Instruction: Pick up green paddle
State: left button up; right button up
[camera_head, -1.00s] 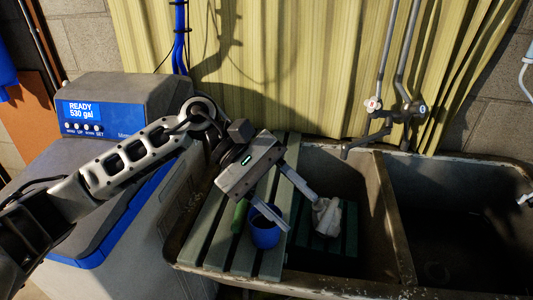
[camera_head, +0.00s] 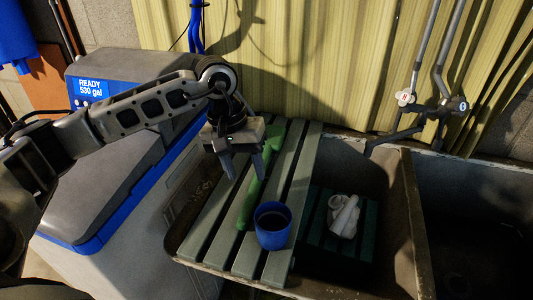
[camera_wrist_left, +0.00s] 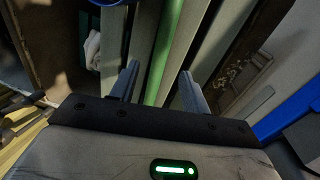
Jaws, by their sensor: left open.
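The green paddle (camera_head: 246,211) is long and narrow. It lies lengthwise on the green-grey slatted board (camera_head: 215,215), to the left of the blue cup. My left gripper (camera_head: 246,178) is open and empty, pointing down above the paddle's middle part. In the left wrist view, the paddle (camera_wrist_left: 164,72) runs between the two spread fingers (camera_wrist_left: 158,82). Whether the fingertips touch the paddle or board cannot be told. The gripper body hides part of the paddle in the head view. My right gripper is not in view.
The blue cup (camera_head: 273,241) stands on the board close to the paddle's near end. A crumpled white object (camera_head: 343,216) lies on slats inside the sink (camera_head: 410,215). The water softener (camera_head: 130,185) stands at left. A yellow curtain (camera_head: 290,60) hangs behind.

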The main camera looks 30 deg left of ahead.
aim_at(252, 190)
pick_arm(q)
jog(key=shift+w+d+f+p, duration=0.15)
jog(key=shift+f+p, duration=0.1)
jog(key=shift+f, duration=0.65)
jog(key=shift+s+d+f+p, duration=0.1)
jog(key=shift+d+f+p, duration=0.1)
jog(key=shift+f, duration=0.75)
jog(key=shift+w+d+f+p, duration=0.15)
jog(key=shift+f+p, duration=0.1)
jog(key=shift+f, duration=0.65)
grip_shut()
